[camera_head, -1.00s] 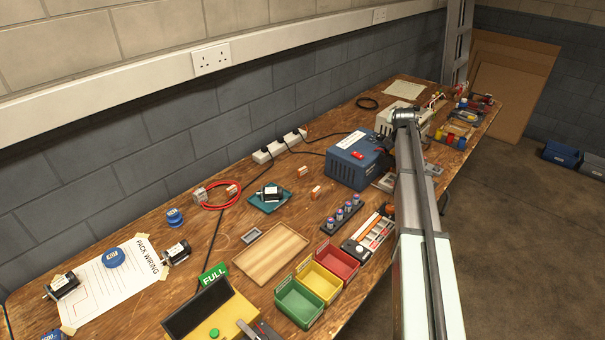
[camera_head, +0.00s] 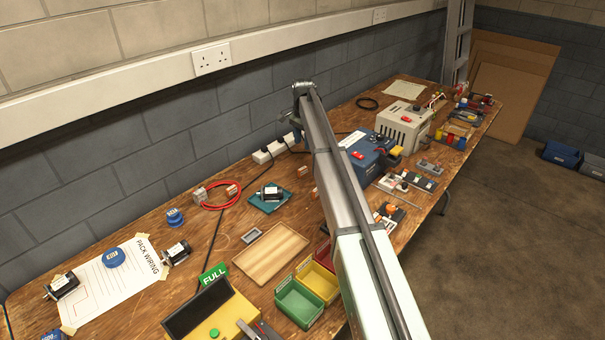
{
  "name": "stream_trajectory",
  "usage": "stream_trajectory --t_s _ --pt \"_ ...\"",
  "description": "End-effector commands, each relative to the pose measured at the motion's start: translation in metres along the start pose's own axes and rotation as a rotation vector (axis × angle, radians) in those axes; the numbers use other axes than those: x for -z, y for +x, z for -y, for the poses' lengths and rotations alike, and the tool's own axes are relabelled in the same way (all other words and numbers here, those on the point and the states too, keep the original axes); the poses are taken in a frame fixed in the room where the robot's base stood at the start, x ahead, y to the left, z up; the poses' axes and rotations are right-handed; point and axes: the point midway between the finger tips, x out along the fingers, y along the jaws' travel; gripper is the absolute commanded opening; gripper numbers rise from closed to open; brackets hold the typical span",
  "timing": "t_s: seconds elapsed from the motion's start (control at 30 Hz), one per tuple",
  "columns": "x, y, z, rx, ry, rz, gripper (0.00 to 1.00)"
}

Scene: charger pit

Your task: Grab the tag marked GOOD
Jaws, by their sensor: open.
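No tag that reads GOOD can be made out. A green tag (camera_head: 213,274) at the lower middle of the bench reads FULL and stands at the back of a yellow box with a dark panel (camera_head: 205,309). My arm reaches up from the lower right, and its bend is above the back of the bench near the wall. My gripper's fingers cannot be made out; the arm hides what lies behind it, including part of the bench middle.
The wooden bench (camera_head: 120,228) runs along the wall. A wooden tray (camera_head: 270,252), green bin (camera_head: 298,303), yellow bin (camera_head: 318,283) and partly hidden red bin (camera_head: 324,256) are near the front. A blue box (camera_head: 368,155) and grey unit (camera_head: 404,125) stand farther right.

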Motion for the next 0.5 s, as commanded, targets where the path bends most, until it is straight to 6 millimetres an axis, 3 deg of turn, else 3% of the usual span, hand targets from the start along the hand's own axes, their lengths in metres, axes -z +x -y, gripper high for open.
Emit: stream_trajectory --t_s 0.17,0.5 --pt "0.000 0.017 -0.001 -0.003 0.001 0.002 0.48" --pt "0.000 0.072 -0.001 -0.002 0.000 0.001 0.48"
